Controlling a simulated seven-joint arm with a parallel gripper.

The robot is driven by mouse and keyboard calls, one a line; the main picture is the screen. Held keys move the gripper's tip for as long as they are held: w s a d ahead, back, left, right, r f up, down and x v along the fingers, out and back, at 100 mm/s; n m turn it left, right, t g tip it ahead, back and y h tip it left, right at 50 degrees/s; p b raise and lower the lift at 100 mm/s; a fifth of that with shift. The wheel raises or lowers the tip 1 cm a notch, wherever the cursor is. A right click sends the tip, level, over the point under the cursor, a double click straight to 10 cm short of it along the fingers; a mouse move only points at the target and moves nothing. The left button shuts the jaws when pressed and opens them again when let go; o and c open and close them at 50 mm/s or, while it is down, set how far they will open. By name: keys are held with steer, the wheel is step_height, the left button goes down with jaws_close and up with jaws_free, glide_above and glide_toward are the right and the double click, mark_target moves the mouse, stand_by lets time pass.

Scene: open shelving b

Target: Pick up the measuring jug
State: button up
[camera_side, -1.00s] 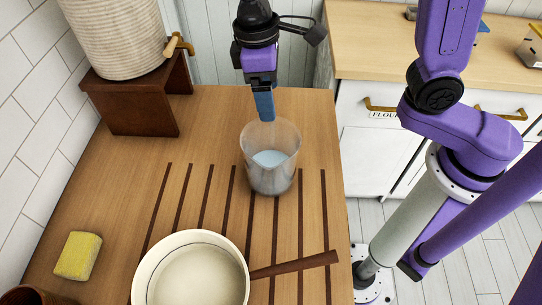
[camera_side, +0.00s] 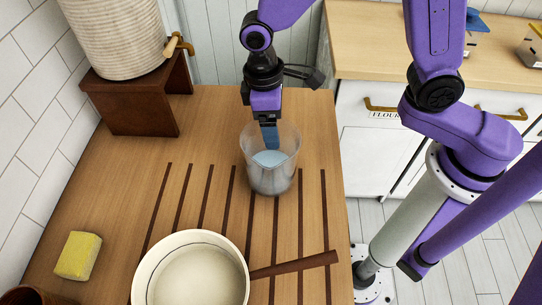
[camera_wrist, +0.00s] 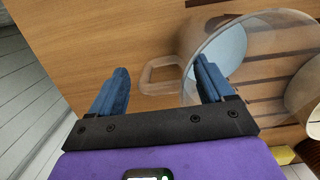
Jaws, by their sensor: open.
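The measuring jug (camera_side: 272,178) is a clear, slightly grey vessel standing upright on the wooden counter, with something pale blue-white low inside it. In the wrist view the jug (camera_wrist: 262,60) is at the upper right, and its clear handle (camera_wrist: 161,75) points left. My gripper (camera_side: 270,146) is at the jug's far rim in the side view. In the wrist view my gripper (camera_wrist: 162,82) is open, with its blue fingers on either side of the handle. The right finger is by the jug's wall; I cannot tell whether it touches.
A cream pan (camera_side: 142,284) with a wooden handle stands nearer the camera. A yellow sponge (camera_side: 78,256) lies at the left. A ribbed crock (camera_side: 114,36) with a tap sits on a brown stand (camera_side: 134,112). Counter to the jug's left is clear.

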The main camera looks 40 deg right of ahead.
jaws_close()
steer(key=shift+r, duration=0.2)
steer(key=shift+r, duration=1.4)
steer(key=s+d+r, duration=0.7)
steer(key=s+r, duration=0.2)
steer(key=s, duration=0.2)
steer(key=shift+s+d+r, duration=0.25)
steer(key=shift+d+r, duration=0.1)
steer(key=shift+r, duration=0.05)
